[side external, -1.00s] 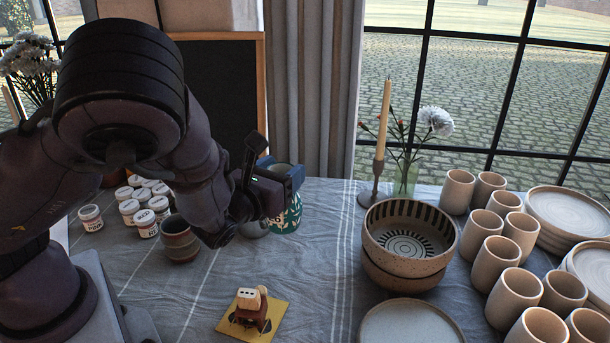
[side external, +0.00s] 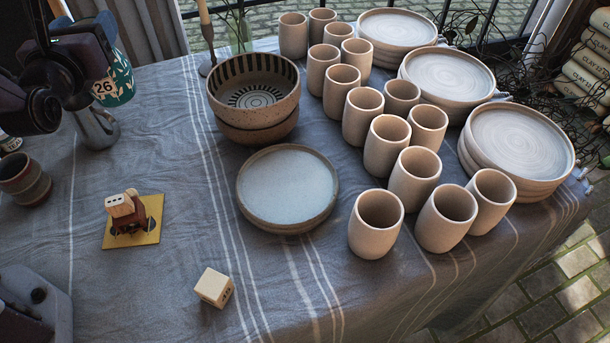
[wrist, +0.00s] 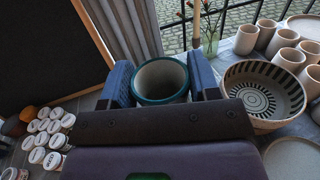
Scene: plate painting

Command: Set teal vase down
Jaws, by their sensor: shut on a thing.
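The teal vase (side external: 116,84) has white leaf patterns and a pale panel reading 26. It is at the upper left of the side view, upright. My gripper (wrist: 163,84) is shut on it in the wrist view, with one blue finger on each side of its round, open mouth (wrist: 160,78). In the side view my arm hides part of the vase, and the fingers are hardly visible. The vase's base is near a metal pitcher (side external: 98,127), which partly overlaps it in the picture. I cannot tell whether the base touches the cloth.
Stacked striped bowls (side external: 254,92) stand right of the vase, near a candlestick (side external: 207,35). Beige cups (side external: 376,222) and plates (side external: 520,147) fill the right. Paint jars (wrist: 46,140) sit left in the wrist view. Cloth between vase and bowls is clear.

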